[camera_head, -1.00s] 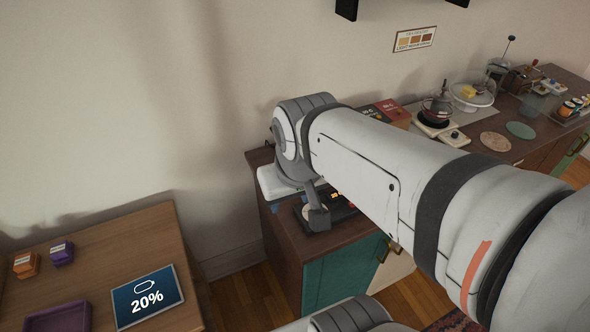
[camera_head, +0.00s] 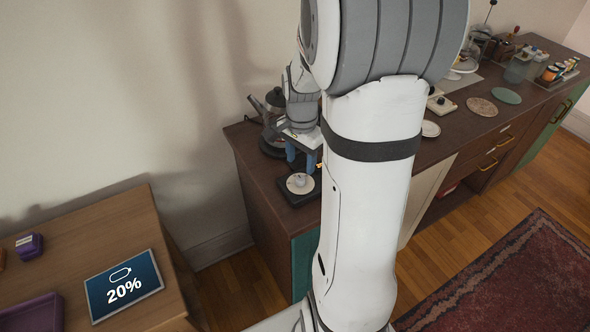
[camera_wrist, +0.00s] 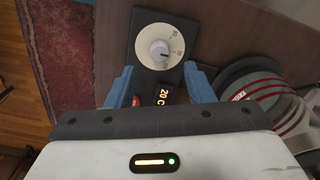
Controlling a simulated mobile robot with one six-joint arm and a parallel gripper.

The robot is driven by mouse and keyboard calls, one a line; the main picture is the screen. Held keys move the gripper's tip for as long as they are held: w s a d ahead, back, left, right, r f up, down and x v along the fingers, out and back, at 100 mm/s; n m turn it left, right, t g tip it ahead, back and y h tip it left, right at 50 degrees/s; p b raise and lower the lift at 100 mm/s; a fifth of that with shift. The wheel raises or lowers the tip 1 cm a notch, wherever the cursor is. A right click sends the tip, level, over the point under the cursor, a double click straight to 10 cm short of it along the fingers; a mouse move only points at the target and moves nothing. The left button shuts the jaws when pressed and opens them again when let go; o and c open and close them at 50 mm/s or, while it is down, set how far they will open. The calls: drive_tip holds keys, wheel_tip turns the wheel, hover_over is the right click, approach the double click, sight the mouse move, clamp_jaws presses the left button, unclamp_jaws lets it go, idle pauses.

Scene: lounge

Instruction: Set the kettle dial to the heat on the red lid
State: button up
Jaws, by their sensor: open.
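The kettle dial (camera_wrist: 159,46) is a white disc with a pale centre knob on a black base. It also shows in the head view (camera_head: 299,183), at the near end of the sideboard. A small display (camera_wrist: 163,95) beside it reads "20 C". The kettle (camera_head: 272,117) stands behind the dial, and part of it shows at the right of the wrist view (camera_wrist: 262,88). My gripper (camera_wrist: 160,72) is open and empty, its blue fingers pointing towards the dial, one each side of the knob in the wrist view. I see no red lid now.
The sideboard (camera_head: 461,125) runs to the back right with coasters and jars; my arm hides its middle. A red rug (camera_head: 500,275) lies at right.

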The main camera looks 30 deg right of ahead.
sight(301, 178)
wheel_tip(301, 178, down, 6)
drive_tip(key=shift+f, duration=0.1)
drive_tip(key=shift+c, duration=0.2)
drive_tip(key=shift+a, duration=0.1)
drive_tip(key=c, duration=1)
drive_tip(key=shift+o, duration=0.2)
drive_tip(key=shift+n, duration=0.4)
drive_tip(key=n+b, duration=0.1)
drive_tip(key=n, duration=0.3)
drive_tip(key=shift+n, duration=0.4)
drive_tip(key=n+b, duration=0.1)
drive_tip(key=n, duration=0.5)
drive_tip(key=shift+n, duration=0.3)
